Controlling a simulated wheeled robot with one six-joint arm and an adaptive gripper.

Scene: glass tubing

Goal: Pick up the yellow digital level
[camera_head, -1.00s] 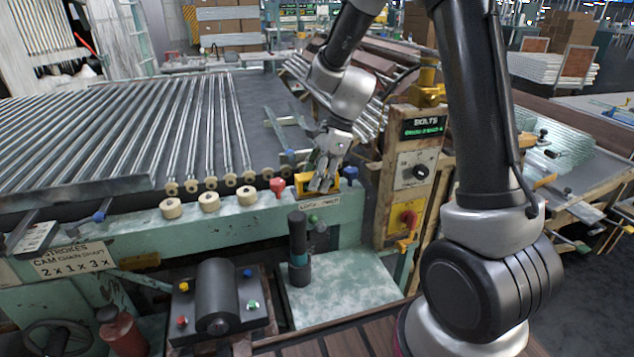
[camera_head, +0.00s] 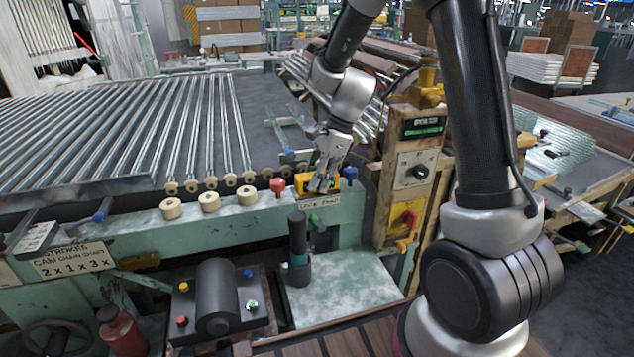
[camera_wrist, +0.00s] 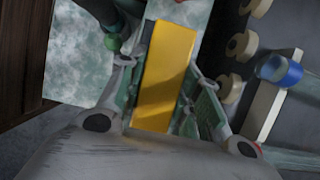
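The yellow digital level (camera_head: 304,183) lies on the green machine ledge at its right end, behind the front label plate. My gripper (camera_head: 322,187) points down over it, and its fingers hide part of the level. In the wrist view the level (camera_wrist: 166,75) is a long yellow block running between the two fingers of my gripper (camera_wrist: 165,80). One finger is on each side, with a narrow gap showing, so the gripper looks open around the level. Its face with any display is not visible.
A red knob (camera_head: 277,187) stands just left of the level, and cream rollers (camera_head: 246,196) line the ledge. A dark upright handle (camera_head: 298,240) stands in front. The wooden control post (camera_head: 408,175) is close on the right. Glass tubes (camera_head: 190,130) lie behind.

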